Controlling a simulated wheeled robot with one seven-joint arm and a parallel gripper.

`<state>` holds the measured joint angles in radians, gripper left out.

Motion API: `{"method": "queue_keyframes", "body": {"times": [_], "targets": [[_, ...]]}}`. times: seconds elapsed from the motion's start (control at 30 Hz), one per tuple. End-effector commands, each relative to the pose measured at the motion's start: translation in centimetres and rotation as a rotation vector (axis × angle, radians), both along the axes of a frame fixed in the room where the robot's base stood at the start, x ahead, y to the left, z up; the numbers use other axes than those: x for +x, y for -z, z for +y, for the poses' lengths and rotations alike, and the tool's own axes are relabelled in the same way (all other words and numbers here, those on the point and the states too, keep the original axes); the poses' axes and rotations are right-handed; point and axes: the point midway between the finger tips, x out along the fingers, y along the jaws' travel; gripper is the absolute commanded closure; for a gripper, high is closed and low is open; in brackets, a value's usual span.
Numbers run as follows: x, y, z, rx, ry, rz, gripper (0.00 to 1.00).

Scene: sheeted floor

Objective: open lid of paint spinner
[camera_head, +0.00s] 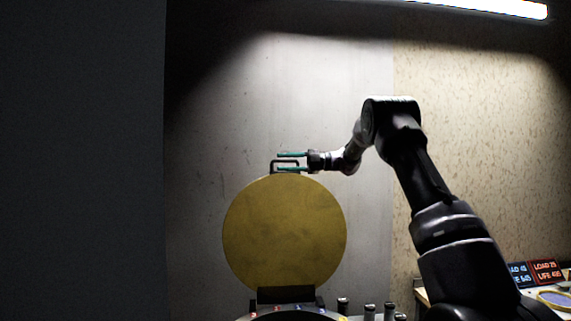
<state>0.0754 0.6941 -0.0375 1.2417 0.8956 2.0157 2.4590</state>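The paint spinner's lid (284,232) is a round yellow disc. It stands upright, its flat face towards me, above a dark hinge block (286,294). The spinner's body (290,315) shows only as a dark rim with small coloured marks at the bottom edge of the picture. A dark bracket-shaped handle (273,167) sits on the lid's top edge. My gripper (279,162) reaches in from the right with two teal fingers, one above the other and apart. The fingers are at the handle, with its top bar between them. Whether they touch it I cannot tell.
Several small dark jars (369,311) stand right of the spinner. A table (423,297) at the lower right holds red and blue display signs (546,271) and a round yellow-rimmed item (556,299). A grey wall is behind; a dark panel fills the left.

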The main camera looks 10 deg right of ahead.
Motion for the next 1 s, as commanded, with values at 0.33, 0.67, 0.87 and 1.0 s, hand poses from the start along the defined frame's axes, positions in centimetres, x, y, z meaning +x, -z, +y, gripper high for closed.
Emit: {"method": "queue_keyframes", "body": {"times": [0.33,0.67,0.87,1.0], "targets": [[0.0,-0.2,-2.3,0.002,0.003,-0.004,0.53],[-0.2,0.0,-8.7,0.000,0.002,-0.001,0.53],[-0.3,-0.1,-10.6,0.000,0.000,-0.001,0.53],[-0.3,-0.1,-10.8,0.001,-0.001,-0.001,0.53]]}}
